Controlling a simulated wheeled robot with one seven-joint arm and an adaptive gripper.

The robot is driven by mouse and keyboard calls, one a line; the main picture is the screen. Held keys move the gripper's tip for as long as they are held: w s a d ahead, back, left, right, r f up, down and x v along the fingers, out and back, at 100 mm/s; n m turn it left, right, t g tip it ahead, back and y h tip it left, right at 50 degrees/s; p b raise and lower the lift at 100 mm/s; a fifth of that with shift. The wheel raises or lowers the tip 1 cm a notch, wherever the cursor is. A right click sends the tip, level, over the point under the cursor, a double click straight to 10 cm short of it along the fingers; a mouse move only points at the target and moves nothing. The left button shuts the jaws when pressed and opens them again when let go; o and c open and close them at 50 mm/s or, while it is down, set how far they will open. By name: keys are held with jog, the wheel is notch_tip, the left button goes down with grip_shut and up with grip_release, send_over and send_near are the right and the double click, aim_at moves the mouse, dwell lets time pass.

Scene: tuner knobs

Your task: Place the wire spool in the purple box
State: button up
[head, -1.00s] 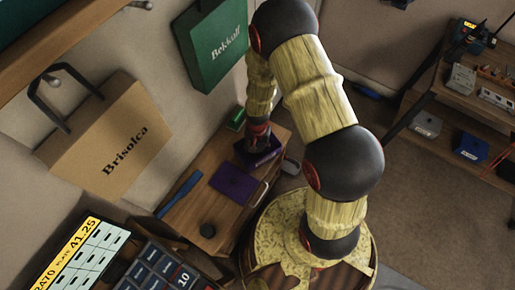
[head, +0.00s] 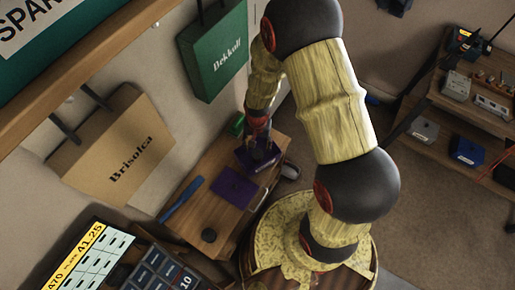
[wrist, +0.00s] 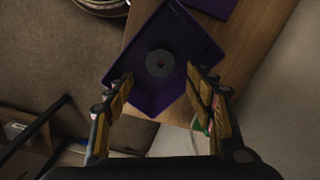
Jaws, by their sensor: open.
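The purple box (wrist: 190,40) is an open tray, tilted in the wrist view. A grey disc with a small central hole, which looks like the wire spool (wrist: 160,63), lies inside it, near the middle of its floor. My gripper (wrist: 163,92) is open, its two fingers apart on either side of the box's near part, with nothing between the fingertips. In the head view my gripper (head: 261,150) is above the purple box (head: 256,169) at the far end of the wooden cabinet top; the spool is hidden there.
A flat purple piece (head: 233,188) lies beside the box on the cabinet top (head: 222,160). A blue bar (head: 182,199), a dark round object (head: 209,235) and a green item (head: 236,123) are also on it. Paper bags (head: 115,150) hang on the wall.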

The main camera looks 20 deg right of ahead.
notch_tip(320, 180, up, 25)
jog(key=n+t, duration=0.3)
jog(key=s+r+n+t, duration=0.2)
jog(key=s+r+n, duration=0.1)
jog(key=s+r, duration=1.1)
notch_tip(320, 180, up, 3)
jog(key=shift+r+n+t, duration=0.1)
jog(key=shift+n+t, duration=0.2)
jog(key=shift+n, duration=0.1)
jog(key=shift+s+a, duration=0.1)
